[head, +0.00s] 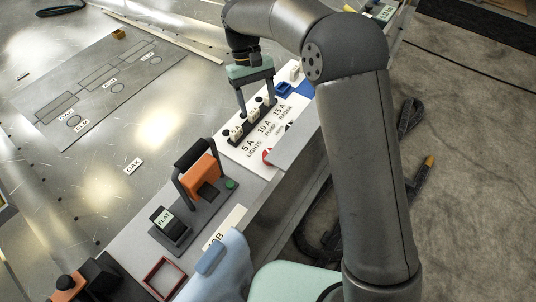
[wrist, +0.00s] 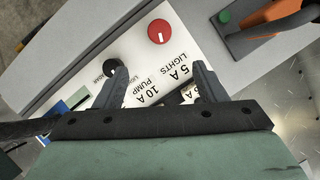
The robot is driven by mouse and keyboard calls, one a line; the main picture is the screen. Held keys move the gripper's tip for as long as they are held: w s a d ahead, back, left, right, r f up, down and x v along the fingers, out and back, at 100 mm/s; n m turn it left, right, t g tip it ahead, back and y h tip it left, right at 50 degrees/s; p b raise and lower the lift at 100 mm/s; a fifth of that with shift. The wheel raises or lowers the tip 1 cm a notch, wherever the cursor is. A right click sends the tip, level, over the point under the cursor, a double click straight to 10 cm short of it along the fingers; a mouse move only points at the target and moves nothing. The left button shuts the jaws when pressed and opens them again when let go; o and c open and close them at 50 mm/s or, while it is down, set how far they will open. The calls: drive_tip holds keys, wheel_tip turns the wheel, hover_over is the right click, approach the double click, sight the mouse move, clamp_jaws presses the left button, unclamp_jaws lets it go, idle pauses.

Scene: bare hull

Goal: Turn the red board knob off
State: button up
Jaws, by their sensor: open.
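The red board knob (wrist: 161,31) is round with a short white mark, and sits on the white board (wrist: 135,45) at the top middle of the wrist view. In the head view only a sliver of the red knob (head: 266,156) shows beside a grey plate. My gripper (head: 257,104) is open above the row of fuses on the board. In the wrist view its two fingers (wrist: 160,76) are spread and point toward the board, with the red knob beyond the fingertips and apart from them. A black knob (wrist: 113,68) lies by the left fingertip, partly hidden by it.
The board carries printed labels for lights, pump and radar. A blue cloth (head: 225,268) hangs at the front edge.

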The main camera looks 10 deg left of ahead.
sight(269, 150)
drive_tip(key=b+x, duration=0.4)
drive_tip(key=x, duration=1.2)
drive_tip(key=shift+s+d+f, duration=0.1)
drive_tip(key=shift+f, duration=0.1)
drive_tip(key=shift+c, duration=0.2)
